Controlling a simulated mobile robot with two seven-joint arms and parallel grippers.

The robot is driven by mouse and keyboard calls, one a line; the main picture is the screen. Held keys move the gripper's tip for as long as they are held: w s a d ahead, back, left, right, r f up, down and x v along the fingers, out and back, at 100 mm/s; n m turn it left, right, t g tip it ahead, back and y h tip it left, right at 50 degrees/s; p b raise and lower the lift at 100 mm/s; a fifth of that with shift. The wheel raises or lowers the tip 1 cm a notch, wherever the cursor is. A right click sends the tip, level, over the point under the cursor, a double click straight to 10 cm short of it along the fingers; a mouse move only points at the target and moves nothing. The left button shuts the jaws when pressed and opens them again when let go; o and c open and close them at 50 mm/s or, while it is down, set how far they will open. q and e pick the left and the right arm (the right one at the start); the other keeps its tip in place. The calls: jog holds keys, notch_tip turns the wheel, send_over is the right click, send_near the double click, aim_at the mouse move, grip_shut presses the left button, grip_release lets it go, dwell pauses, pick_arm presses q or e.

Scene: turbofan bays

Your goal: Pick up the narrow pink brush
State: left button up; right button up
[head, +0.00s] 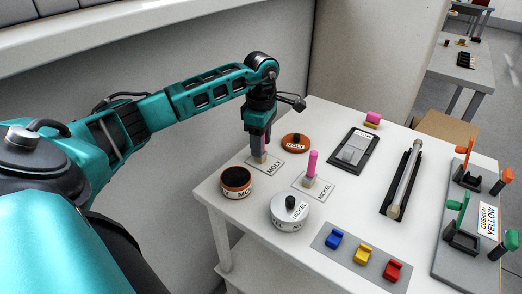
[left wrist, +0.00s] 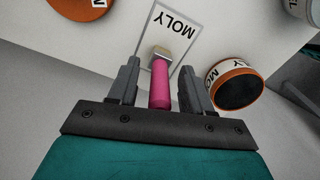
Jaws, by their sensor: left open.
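A pink-handled brush (left wrist: 160,85) with a pale end stands on the white MOLY card (left wrist: 180,22). In the left wrist view it is between the two fingers of my open left gripper (left wrist: 158,100), with a gap on each side. In the head view my left gripper (head: 258,146) points down over this card and hides most of that brush. A second pink-handled brush (head: 312,164) stands upright on the NICKEL card (head: 320,190), to the right. I cannot tell for certain which brush is narrower. My right gripper is out of view.
An open MOLY tin (head: 236,183), its orange lid (head: 296,142) and a grey NICKEL tin (head: 290,212) stand close around. Blue, yellow and red pieces (head: 362,254) sit on a grey plate in front. A clear tube (head: 404,180) lies to the right.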

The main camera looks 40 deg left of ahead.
pick_arm(q)
jog(key=shift+f, duration=0.55)
grip_shut()
jog(key=shift+r, duration=0.15)
notch_tip(320, 180, up, 20)
jog(key=p, duration=0.2)
